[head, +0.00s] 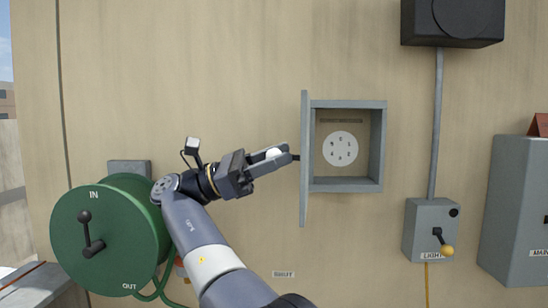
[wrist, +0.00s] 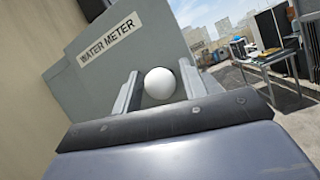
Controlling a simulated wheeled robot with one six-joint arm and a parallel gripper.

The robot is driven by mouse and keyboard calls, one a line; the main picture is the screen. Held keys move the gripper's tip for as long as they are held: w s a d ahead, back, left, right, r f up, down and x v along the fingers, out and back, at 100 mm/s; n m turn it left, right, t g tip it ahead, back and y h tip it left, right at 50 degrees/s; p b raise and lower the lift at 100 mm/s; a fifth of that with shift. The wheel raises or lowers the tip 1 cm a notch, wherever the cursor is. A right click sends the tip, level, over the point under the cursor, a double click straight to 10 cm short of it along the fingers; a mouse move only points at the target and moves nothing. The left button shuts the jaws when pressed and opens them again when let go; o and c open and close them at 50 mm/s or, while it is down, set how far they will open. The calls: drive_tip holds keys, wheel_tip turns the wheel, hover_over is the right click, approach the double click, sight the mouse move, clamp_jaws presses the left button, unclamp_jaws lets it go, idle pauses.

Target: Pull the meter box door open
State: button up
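The grey meter box (head: 378,150) is on the beige wall, with a pale round dial (head: 340,149) inside. Its door (head: 304,195) is hinged on the left and stands swung well out, seen nearly edge-on. The outer face, labelled WATER METER, fills the left of the wrist view (wrist: 130,62). A white ball knob (wrist: 159,83) sits between my two fingers, close to both. In the head view the knob (head: 273,153) is partly hidden by a finger, and a dark stem joins it to the door. My gripper (head: 284,155) appears shut on the knob.
A green hose reel (head: 110,235) is at the lower left, behind my arm. Right of the box are a conduit (head: 436,130), a lever switch box (head: 431,229) and a larger grey cabinet (head: 518,210). A cluttered table (wrist: 268,52) stands far off.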

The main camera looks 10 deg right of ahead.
drive_tip(key=shift+o, duration=0.7)
drive_tip(key=shift+a, duration=0.1)
drive_tip(key=shift+w+a+f, duration=0.15)
drive_tip(key=shift+a+f, duration=0.15)
drive_tip(key=shift+a, duration=0.15)
drive_tip(key=v, duration=0.9)
drive_tip(key=shift+a, duration=0.4)
drive_tip(key=shift+d, duration=0.1)
drive_tip(key=shift+x, duration=5.4)
